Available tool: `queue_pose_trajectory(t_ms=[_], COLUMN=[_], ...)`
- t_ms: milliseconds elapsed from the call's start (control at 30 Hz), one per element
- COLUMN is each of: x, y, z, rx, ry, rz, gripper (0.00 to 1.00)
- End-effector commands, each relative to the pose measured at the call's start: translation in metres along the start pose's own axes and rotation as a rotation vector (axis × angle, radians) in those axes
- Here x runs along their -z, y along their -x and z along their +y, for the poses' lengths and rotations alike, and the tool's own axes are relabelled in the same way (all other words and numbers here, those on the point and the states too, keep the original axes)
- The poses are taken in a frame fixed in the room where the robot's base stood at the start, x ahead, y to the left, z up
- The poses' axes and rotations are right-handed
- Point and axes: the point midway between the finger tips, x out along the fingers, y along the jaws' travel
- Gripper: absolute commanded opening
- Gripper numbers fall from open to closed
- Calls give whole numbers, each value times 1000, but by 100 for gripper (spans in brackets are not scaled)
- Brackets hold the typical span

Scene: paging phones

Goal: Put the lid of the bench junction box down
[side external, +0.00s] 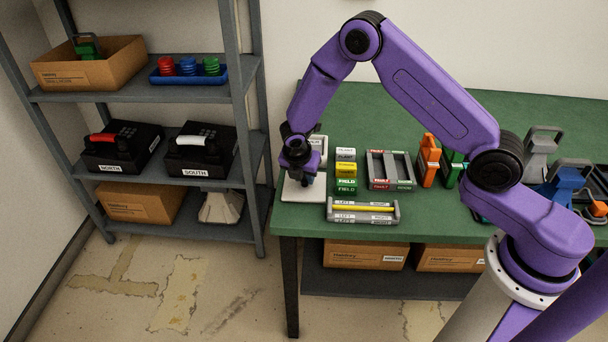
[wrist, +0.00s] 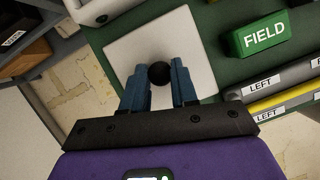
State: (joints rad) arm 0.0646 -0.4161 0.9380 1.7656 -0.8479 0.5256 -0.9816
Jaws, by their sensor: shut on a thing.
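The lid is a flat white square plate (side external: 301,193) with a round black knob (wrist: 160,74), at the left front corner of the green bench; the plate also shows in the wrist view (wrist: 188,38). My gripper (side external: 304,181) is shut on the knob, with one blue finger on each side of it in the wrist view (wrist: 158,80). The plate looks level and at or very near the bench top; I cannot tell whether it touches. A white box (side external: 318,143), perhaps the junction box, stands just behind it, partly hidden by my wrist.
Yellow and green labelled blocks (side external: 346,171) stand right of the plate. A grey holder with LEFT labels (side external: 362,211) lies at the front edge, and a grey rack (side external: 390,170) stands behind. The shelf unit (side external: 250,120) with two black phones stands left, beyond the bench edge.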

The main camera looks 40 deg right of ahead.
Motion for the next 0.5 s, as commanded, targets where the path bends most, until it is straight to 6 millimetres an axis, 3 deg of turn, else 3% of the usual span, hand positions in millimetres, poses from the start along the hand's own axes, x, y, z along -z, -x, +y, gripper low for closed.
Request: queue_pose_trajectory(t_ms=[267, 300, 367, 500], x=[1, 1, 1, 1], y=[-2, -2, -2, -2], z=[0, 0, 0, 0], rx=[0, 0, 0, 0], ry=[-1, -1, -1, -1], rz=[0, 0, 0, 0], gripper=[0, 31, 51, 54])
